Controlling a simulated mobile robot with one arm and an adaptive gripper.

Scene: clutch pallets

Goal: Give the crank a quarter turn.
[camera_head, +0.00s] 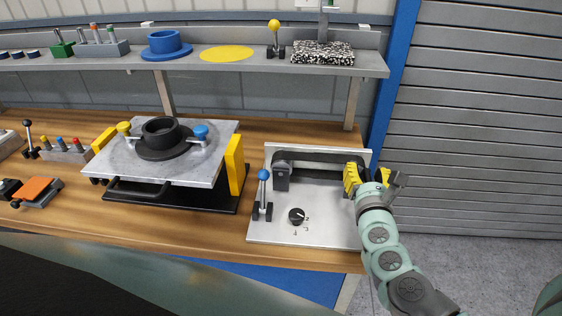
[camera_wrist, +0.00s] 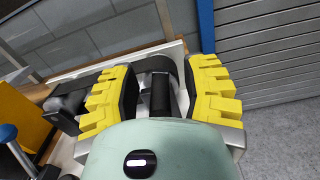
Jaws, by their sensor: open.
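My gripper (camera_head: 366,178) is at the right back corner of a light metal panel (camera_head: 330,222). Its yellow fingers are apart. In the wrist view my gripper (camera_wrist: 162,92) has one finger on each side of a dark upright cylinder (camera_wrist: 160,95), which looks like the crank's handle. A gap shows between it and the left finger; contact on the right cannot be told. A dark bar (camera_head: 320,156), apparently the crank's arm, runs along the panel's back edge from a grey block (camera_head: 282,180) towards my gripper. The handle's lower end is hidden by my gripper.
A blue-knobbed lever (camera_head: 263,190) and a black dial (camera_head: 296,216) are on the panel. A grey plate with a black ring (camera_head: 162,138) stands to the left. A shelf (camera_head: 220,66) runs above, with a blue upright post (camera_head: 392,75) at right. The floor at right is clear.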

